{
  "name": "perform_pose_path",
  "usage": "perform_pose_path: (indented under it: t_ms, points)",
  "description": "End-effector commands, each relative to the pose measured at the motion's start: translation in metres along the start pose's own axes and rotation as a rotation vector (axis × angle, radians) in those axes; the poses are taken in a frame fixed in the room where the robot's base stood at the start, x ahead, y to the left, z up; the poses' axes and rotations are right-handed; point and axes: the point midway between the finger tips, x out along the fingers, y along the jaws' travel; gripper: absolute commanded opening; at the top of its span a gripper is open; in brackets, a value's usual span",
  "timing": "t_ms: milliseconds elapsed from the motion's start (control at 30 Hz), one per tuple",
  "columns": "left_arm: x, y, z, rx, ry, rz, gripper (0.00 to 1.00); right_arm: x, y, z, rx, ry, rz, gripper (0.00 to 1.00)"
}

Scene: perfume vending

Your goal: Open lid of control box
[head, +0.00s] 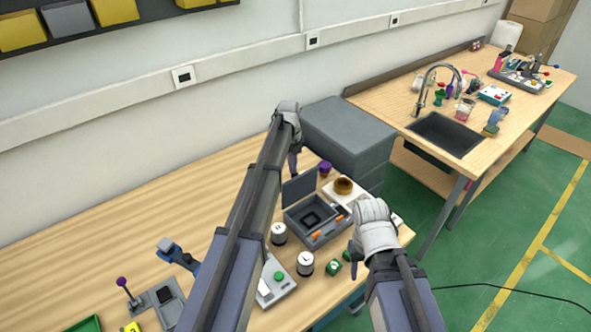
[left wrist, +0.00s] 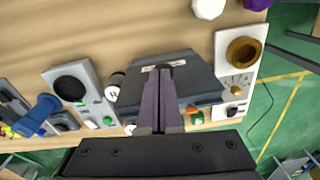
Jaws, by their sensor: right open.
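The control box (head: 318,236) is a grey open-topped box near the table's right end. Its grey lid (head: 300,188) stands up at the back edge in the head view. A dark square recess and orange parts show inside. My left gripper (head: 293,172) hangs just behind the raised lid, fingers down. In the left wrist view, the left gripper's fingers (left wrist: 164,75) are together with nothing seen between them. They overlap the grey lid (left wrist: 190,72); I cannot tell whether they touch it. My right gripper (head: 353,272) is open near the front right of the box, its fingertips partly hidden.
A grey cabinet (head: 348,135) stands beyond the table.

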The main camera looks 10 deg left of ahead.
Motion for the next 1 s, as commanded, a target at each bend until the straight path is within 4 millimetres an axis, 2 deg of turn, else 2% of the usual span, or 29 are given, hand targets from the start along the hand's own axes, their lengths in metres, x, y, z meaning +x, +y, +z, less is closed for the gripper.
perform_pose_path:
  t_ms: [200, 400, 1000]
  points:
    - [0.005, 0.001, 0.018, 0.0, 0.0, 0.0, 0.0, 0.006, -0.001, 0.0, -0.001, 0.0, 0.0, 0.5]
    - [0.007, 0.003, 0.026, 0.0, 0.0, 0.0, 0.0, 0.008, -0.001, -0.001, -0.002, 0.0, 0.0, 0.5]
    - [0.008, 0.003, 0.029, 0.001, 0.0, 0.0, 0.0, 0.009, -0.001, -0.001, -0.002, 0.0, 0.0, 0.5]
